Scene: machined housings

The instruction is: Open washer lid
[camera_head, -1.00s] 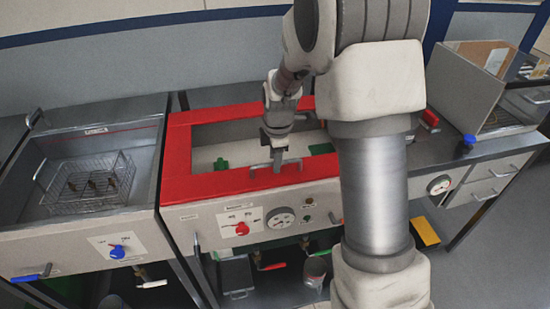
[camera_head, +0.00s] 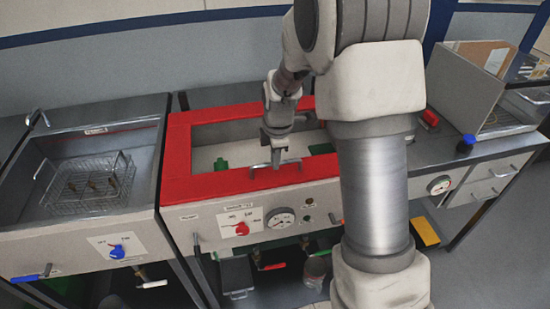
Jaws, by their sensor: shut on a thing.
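The washer lid (camera_head: 183,160) is a red frame around a clear window, lying flat and closed on the grey washer. Its metal handle (camera_head: 258,166) is at the front edge of the frame. My gripper (camera_head: 277,165) points down at the front edge and is shut on the handle. My arm hides the right part of the lid. Through the window a green item (camera_head: 220,164) shows inside the tub.
The washer front has a red knob (camera_head: 241,229) and a gauge (camera_head: 281,218). An open tank at left holds a wire basket (camera_head: 90,185). A blue-capped bottle (camera_head: 467,142) stands on the counter at right, with a yellow item (camera_head: 426,231) below.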

